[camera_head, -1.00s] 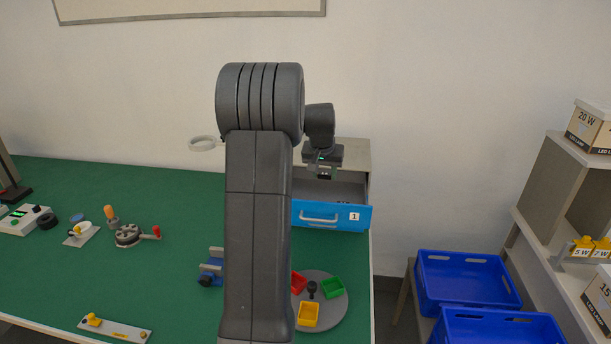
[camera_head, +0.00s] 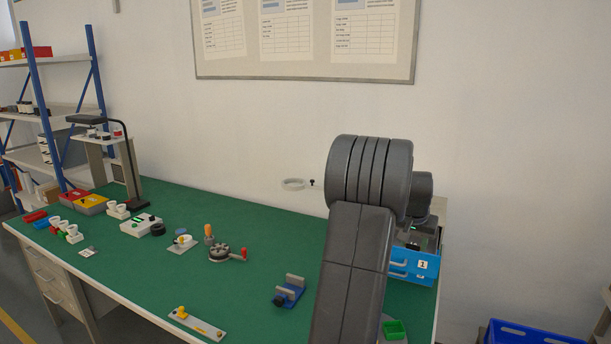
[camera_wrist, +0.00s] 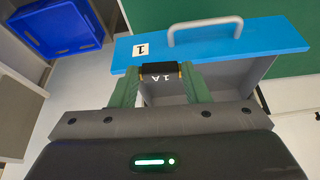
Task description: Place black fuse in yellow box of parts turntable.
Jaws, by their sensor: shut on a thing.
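The black fuse (camera_wrist: 160,69), marked 1A, is held between the fingertips of my gripper (camera_wrist: 160,75) in the wrist view. It shows against the blue front of the open drawer (camera_wrist: 215,45), and the grey drawer interior lies beyond my fingers. In the head view, my gripper (camera_head: 415,245) is at the drawer, which has a blue front (camera_head: 418,268); the fuse is too small to make out there. The parts turntable (camera_head: 388,318) is mostly hidden behind my arm. Its green box (camera_head: 394,329) shows; its yellow box is hidden.
A blue vise (camera_head: 289,293) stands left of my arm. A crank device (camera_head: 222,252) and a plate with a yellow part (camera_head: 196,323) are further left. A blue crate (camera_head: 530,335) stands right of the green table (camera_head: 130,230). Open table lies behind the vise.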

